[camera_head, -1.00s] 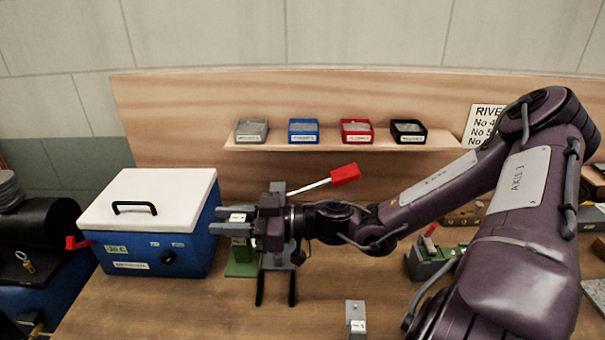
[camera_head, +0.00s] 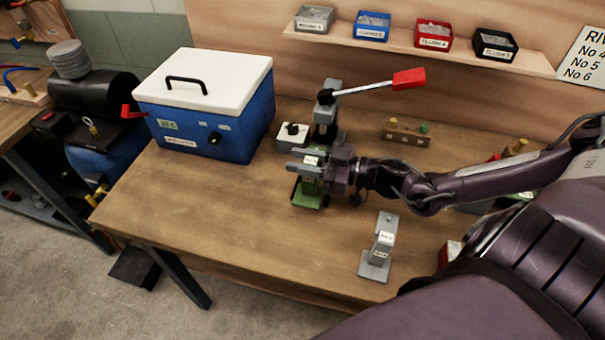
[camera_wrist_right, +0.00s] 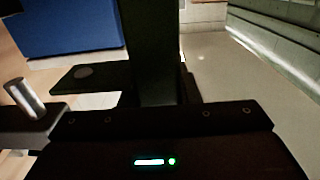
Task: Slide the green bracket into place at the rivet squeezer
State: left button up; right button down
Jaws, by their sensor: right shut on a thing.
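The green bracket (camera_head: 311,192) is upright in the jaws of my right gripper (camera_head: 305,161), its flat green foot low over the bench; I cannot tell whether it touches. The rivet squeezer (camera_head: 326,112), grey with a long lever and red handle (camera_head: 409,78), stands just behind the gripper. The bracket is on the near side of the squeezer, apart from its column in the picture; the squeezer's lower part is partly hidden. In the right wrist view a dark upright piece (camera_wrist_right: 152,50), probably the bracket, stands between the jaws. My left gripper is not in view.
A blue cool box (camera_head: 206,112) with white lid stands left. A small grey box with a black knob (camera_head: 292,135) sits beside the squeezer. A grey bracket (camera_head: 380,252) stands near the front edge. A wooden block (camera_head: 406,135) lies right. The front left bench is clear.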

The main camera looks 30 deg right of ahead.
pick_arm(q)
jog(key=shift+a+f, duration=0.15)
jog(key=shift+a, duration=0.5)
pick_arm(e)
jog(key=shift+f, duration=2.1)
jog(key=shift+a+f, duration=0.1)
jog(key=c, duration=1.1)
grip_release()
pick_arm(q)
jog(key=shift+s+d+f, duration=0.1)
pick_arm(e)
jog(key=v, duration=0.7)
jog(key=shift+s+d, duration=0.15)
jog(key=shift+d, duration=0.1)
